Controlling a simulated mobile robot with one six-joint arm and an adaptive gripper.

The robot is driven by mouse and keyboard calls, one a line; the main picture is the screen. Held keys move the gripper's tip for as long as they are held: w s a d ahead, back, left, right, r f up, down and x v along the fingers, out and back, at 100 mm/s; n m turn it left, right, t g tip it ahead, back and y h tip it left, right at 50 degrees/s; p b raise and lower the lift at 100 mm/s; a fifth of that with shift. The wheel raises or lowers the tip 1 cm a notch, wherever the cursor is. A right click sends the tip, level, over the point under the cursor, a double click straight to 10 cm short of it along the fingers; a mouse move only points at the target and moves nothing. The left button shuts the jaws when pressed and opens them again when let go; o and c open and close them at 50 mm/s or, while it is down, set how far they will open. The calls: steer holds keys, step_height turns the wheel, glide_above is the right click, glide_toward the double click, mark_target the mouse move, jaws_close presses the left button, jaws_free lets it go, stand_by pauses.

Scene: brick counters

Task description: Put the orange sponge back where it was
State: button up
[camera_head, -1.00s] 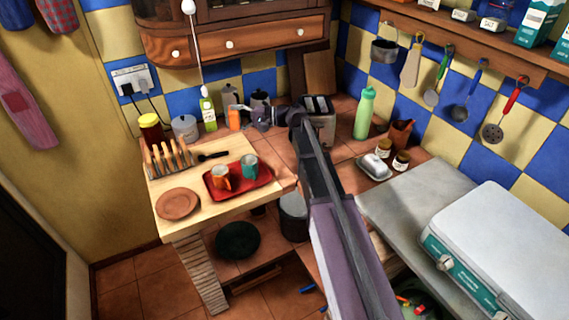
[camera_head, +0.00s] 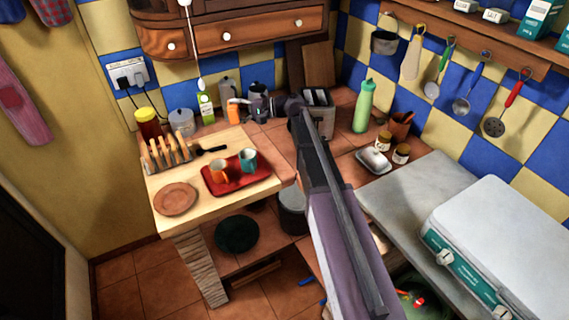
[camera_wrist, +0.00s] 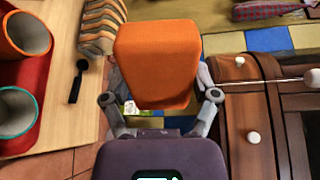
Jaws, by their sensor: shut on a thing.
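The orange sponge (camera_wrist: 157,62) is a block held between the two fingers of my gripper (camera_wrist: 160,100) in the wrist view. The fingers press its sides, one at each side. In the head view the sponge (camera_head: 234,113) shows as a small orange patch at the left of my gripper (camera_head: 246,109), near the back of the counter. My arm hides part of the counter. I cannot tell whether the sponge touches the counter.
A green-labelled bottle (camera_head: 206,108) and a glass jar (camera_head: 182,122) stand left of the sponge. A toaster (camera_head: 318,112) is right of my gripper. A red tray (camera_head: 238,184) with two mugs and a toast rack (camera_head: 166,155) are in front. Drawers (camera_head: 236,34) hang above.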

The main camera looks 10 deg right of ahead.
step_height(320, 180, down, 7)
steer(key=w+d+n+g+h, duration=0.1)
steer(key=d+n+g+h, duration=0.1)
steer(key=h, duration=0.3)
steer(key=n+h, duration=0.6)
steer(key=h, duration=0.5)
glide_above(284, 162)
step_height(284, 162, down, 9)
steer(key=shift+s+f+t, duration=0.15)
steer(key=shift+t, duration=0.25)
step_height(284, 162, down, 6)
steer(key=b, duration=0.6)
steer(key=shift+f, duration=0.15)
steer(key=shift+f+b, duration=1.9)
steer(key=shift+f, duration=0.1)
